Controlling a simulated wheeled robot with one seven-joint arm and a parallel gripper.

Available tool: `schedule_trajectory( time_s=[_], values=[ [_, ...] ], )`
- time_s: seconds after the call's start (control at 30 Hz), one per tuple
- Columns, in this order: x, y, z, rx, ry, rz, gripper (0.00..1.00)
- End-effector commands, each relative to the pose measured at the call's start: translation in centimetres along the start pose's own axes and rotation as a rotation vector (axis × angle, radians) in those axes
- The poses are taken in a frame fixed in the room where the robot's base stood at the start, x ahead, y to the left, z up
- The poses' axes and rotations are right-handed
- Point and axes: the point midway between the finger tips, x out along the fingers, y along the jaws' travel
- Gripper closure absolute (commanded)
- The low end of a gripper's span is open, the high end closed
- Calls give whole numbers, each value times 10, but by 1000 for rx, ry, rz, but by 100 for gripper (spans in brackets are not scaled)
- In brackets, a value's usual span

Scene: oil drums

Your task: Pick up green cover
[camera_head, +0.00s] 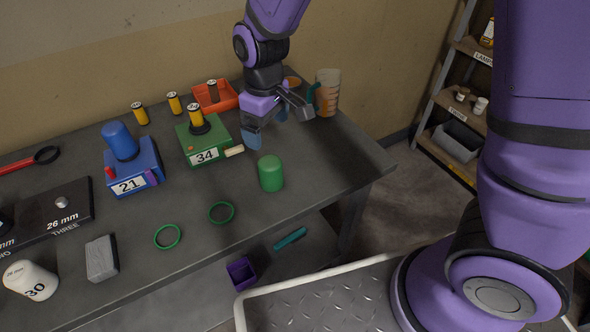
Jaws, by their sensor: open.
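The green cover (271,174) is a rounded green cup-like cylinder standing on the grey table, right of the green block marked 34 (207,142). My gripper (279,125) is above the table, behind the cover in the picture. Its fingers are spread apart, with nothing seen between them, and it is not touching the cover. The green block bears a black-based post with a yellow cylinder (195,113) on it.
A blue block marked 21 (135,171) with a blue cover stands at left. An orange tray (214,97) and a measuring jug (328,92) stand at the back. Two green rings (221,212) lie in front. The table's right edge is near the cover.

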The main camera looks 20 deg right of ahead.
Motion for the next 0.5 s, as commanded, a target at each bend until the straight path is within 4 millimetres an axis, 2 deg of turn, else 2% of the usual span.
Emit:
schedule_trajectory(
  time_s=[0.03, 0.17, 0.5],
  values=[
    [9, -4, -4, -17, -12, 0, 4],
    [21, -9, -9, -40, -23, 2, 4],
    [64, -10, -8, -42, -27, 1, 4]
  ],
)
